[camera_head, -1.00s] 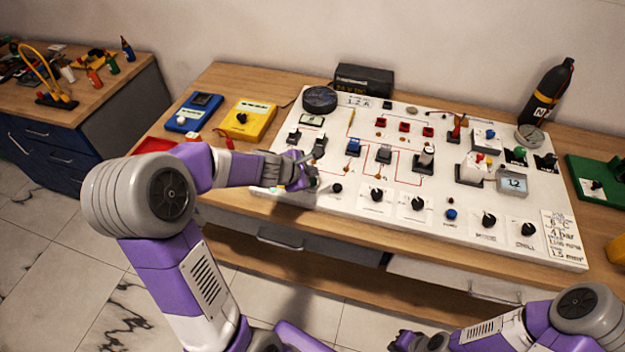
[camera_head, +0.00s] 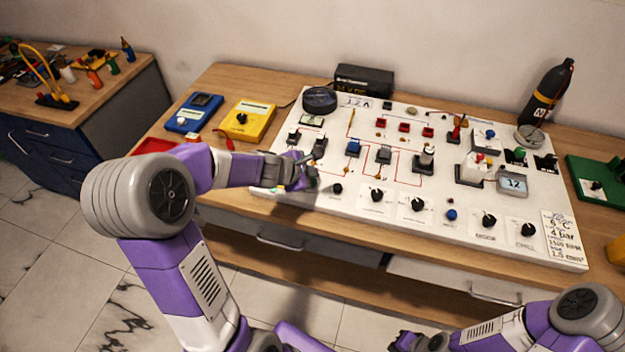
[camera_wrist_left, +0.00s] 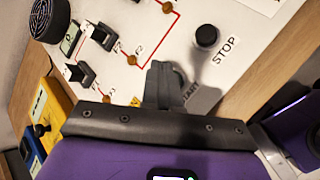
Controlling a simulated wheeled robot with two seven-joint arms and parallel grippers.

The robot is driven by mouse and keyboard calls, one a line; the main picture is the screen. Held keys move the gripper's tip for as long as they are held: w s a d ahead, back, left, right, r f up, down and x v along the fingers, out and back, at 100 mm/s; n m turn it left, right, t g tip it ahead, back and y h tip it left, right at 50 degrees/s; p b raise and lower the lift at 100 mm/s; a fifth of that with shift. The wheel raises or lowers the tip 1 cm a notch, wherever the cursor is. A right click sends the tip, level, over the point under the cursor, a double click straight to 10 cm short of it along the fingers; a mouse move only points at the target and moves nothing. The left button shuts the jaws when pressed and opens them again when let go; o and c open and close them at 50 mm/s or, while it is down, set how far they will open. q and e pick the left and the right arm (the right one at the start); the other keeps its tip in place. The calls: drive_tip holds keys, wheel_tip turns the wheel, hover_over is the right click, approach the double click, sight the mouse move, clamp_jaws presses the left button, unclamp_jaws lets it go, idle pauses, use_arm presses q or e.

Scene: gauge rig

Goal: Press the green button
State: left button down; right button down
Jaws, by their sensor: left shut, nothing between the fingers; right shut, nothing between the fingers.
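The white gauge panel (camera_head: 350,198) lies on the wooden bench. My left gripper (camera_head: 308,180) is shut and empty over the panel's front left part. In the left wrist view its closed fingers (camera_wrist_left: 166,84) cover the spot beside a partly hidden label that reads like START (camera_wrist_left: 190,92). A black button marked STOP (camera_wrist_left: 206,36) is just beyond the fingers. A green-topped part (camera_head: 519,153) stands at the panel's right. My right gripper (camera_head: 402,341) is shut at the bottom edge.
Black switches (camera_head: 320,147), several knobs (camera_head: 377,195) and a small display (camera_head: 513,184) stand on the panel. A yellow meter (camera_head: 246,121) and blue meter (camera_head: 194,112) are at the left. A black bottle (camera_head: 546,95) stands at the back right. The bench front edge is low.

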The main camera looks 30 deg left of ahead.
use_arm(q)
drive_tip(key=shift+f, duration=0.1)
idle(0.5)
drive_tip(key=shift+f+b, duration=0.3)
drive_tip(key=shift+b, duration=0.2)
drive_tip(key=shift+f+b, duration=0.55)
idle(0.4)
idle(0.4)
drive_tip(key=shift+r+p, duration=0.95)
drive_tip(key=shift+r, duration=0.05)
wheel_tip(320, 180, up, 5)
drive_tip(key=p, duration=0.5)
